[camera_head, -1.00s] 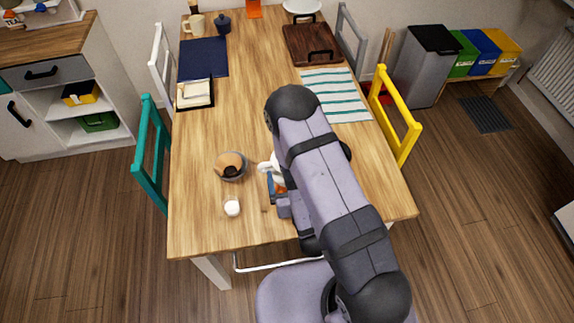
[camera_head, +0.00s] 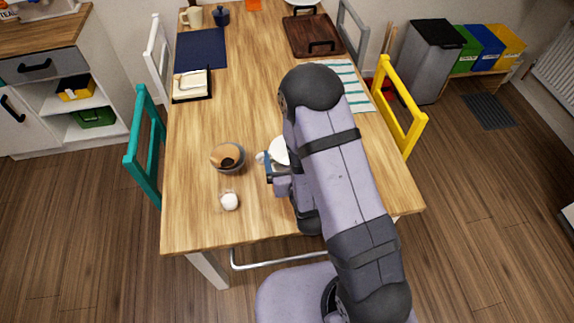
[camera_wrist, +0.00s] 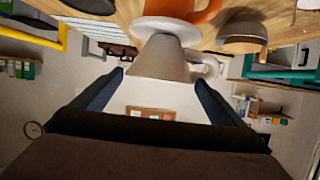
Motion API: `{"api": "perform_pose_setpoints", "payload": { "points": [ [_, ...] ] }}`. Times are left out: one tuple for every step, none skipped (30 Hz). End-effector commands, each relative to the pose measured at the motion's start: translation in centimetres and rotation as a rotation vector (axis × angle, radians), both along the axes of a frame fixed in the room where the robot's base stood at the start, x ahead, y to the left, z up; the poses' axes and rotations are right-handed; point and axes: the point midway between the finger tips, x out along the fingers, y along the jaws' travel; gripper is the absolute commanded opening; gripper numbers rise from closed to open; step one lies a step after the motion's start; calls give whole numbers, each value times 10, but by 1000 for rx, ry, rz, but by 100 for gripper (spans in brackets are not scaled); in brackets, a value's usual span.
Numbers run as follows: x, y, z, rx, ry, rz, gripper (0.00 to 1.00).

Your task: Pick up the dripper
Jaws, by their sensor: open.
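The dripper is a pale cone with a side handle, and its white part shows in the head view (camera_head: 279,151), partly hidden behind my arm. In the wrist view the dripper (camera_wrist: 163,57) appears upside down, with a white flange above an orange item (camera_wrist: 195,12). My gripper (camera_wrist: 160,76) is open, and its two dark blue fingers lie on either side of the dripper's wide end in that view. I cannot tell whether they touch it. In the head view my gripper (camera_head: 269,168) is mostly hidden by my arm, beside the dripper.
A grey bowl (camera_head: 240,168) with brown contents stands just left of the dripper. A small white item (camera_head: 229,202) is in front of it. A striped cloth (camera_head: 352,85) lies at the right. Bare wood is free behind the bowl.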

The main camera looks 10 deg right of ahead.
Motion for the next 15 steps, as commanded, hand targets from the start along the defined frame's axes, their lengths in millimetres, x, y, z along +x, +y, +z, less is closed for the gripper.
{"api": "perform_pose_setpoints", "payload": {
  "points": [
    [5,0,-6,2,-5,-1,93],
    [7,0,-7,2,-5,-1,93],
    [9,0,-7,2,-5,-1,93],
    [11,0,-8,2,-4,-1,93],
    [12,0,-8,2,-4,-1,93],
    [14,0,-8,2,-4,-1,93],
    [15,0,-8,2,-3,0,93],
    [16,0,-8,1,-2,1,93],
    [17,0,-8,1,-2,1,93],
    [18,0,-8,1,-2,1,93],
    [18,0,-8,0,-2,1,93],
    [19,0,-8,0,-1,1,93],
    [19,0,-8,0,0,1,93],
    [19,0,-7,0,0,1,93],
    [19,0,-7,0,1,1,93]
  ]
}}
